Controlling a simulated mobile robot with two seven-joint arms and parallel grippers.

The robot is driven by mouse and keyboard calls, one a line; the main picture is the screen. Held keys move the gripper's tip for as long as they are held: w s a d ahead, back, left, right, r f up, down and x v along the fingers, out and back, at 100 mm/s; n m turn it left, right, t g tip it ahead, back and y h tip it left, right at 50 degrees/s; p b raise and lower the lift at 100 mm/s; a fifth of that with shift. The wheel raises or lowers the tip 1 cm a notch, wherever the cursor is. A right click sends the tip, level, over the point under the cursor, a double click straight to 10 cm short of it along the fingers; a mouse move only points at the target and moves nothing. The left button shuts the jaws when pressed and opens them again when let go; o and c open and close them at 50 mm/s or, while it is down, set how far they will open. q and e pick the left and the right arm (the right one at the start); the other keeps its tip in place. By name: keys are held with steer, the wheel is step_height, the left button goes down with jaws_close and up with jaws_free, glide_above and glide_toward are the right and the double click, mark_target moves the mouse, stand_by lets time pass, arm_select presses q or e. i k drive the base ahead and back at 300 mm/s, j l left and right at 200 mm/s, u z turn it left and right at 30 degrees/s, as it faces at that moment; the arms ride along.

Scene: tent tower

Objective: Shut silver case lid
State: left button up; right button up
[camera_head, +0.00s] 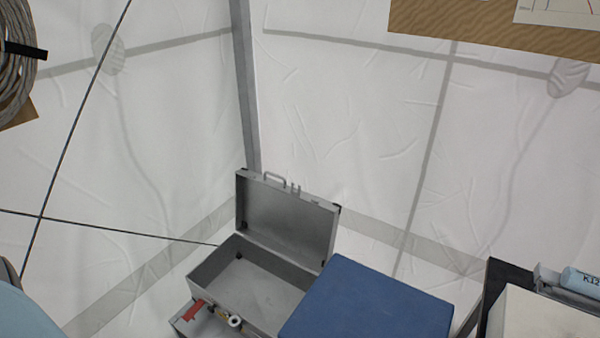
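The silver case (258,291) stands open in the lower middle of the head view, near the tent corner. Its lid (287,217) is raised about upright at the back, with a handle (275,178) on its top edge. The inside of the case that shows looks empty. The case's right front part is hidden behind a blue flat-topped object. Neither of my grippers shows in this view.
The blue flat-topped object (369,306) stands close in front and right of the case. A red item (192,310) and a white roll (235,321) lie at the case's front left. A dark-framed unit (509,272) with a light blue cylinder (583,281) is at the right edge.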

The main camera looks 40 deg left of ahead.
mark_target(301, 226)
steer(key=u, duration=1.2)
steer(key=i+j, duration=0.15)
steer(key=j, duration=0.2)
steer(key=i+j, duration=0.1)
steer(key=j, duration=0.25)
steer(key=i+j+z, duration=0.1)
steer(key=j+z, duration=0.2)
steer(key=i+j+z, duration=0.1)
steer(key=j+z, duration=0.2)
steer(key=j, duration=0.25)
steer(key=z, duration=1)
